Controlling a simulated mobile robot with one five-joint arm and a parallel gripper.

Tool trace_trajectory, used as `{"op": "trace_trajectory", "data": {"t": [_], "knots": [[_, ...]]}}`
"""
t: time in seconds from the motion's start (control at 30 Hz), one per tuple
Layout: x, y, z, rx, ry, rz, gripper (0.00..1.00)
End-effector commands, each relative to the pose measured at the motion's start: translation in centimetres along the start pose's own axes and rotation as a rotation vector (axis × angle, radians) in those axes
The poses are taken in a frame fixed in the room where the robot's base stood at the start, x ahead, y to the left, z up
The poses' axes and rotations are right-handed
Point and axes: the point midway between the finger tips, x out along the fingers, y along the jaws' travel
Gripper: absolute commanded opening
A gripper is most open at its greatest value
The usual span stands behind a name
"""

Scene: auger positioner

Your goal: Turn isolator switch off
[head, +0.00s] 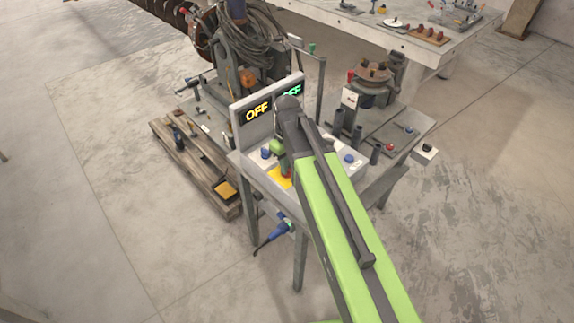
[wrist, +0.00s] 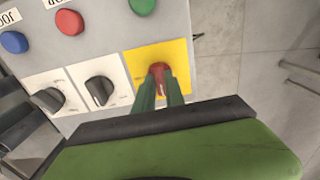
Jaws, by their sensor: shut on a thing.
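The isolator switch is a red rotary knob (wrist: 158,70) on a yellow plate (wrist: 184,48) at one corner of the control panel. In the wrist view, my gripper (wrist: 160,86) is shut on the red knob, one green finger on each side. The fingers hide most of the knob, so I cannot tell its angle. In the head view, my green and dark arm reaches down to the panel, and the yellow plate (head: 277,180) shows beside my gripper (head: 284,170).
The wrist view shows two black rotary knobs (wrist: 99,91) and blue, red (wrist: 69,22) and green (wrist: 143,6) buttons nearby. An upright board carries a yellow OFF display (head: 257,111) and a green one (head: 292,91), partly hidden. A wooden pallet (head: 190,160) lies left of the stand.

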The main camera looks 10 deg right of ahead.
Motion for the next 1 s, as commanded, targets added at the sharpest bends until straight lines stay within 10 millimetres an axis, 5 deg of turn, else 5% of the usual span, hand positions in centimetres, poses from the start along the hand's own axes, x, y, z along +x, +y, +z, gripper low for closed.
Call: {"op": "trace_trajectory", "data": {"t": [0.13,0.17,0.33,0.73,1.0], "knots": [[0.0,0.0,0.1,-0.002,-0.002,-0.001,0.0],[0.0,0.0,0.1,-0.002,-0.002,-0.001,0.16],[0.0,0.0,0.0,-0.001,-0.001,0.0,0.36],[-0.7,0.0,0.0,0.0,0.0,0.0,0.36],[-5.1,0.0,0.0,0.0,0.0,0.0,0.36]]}}
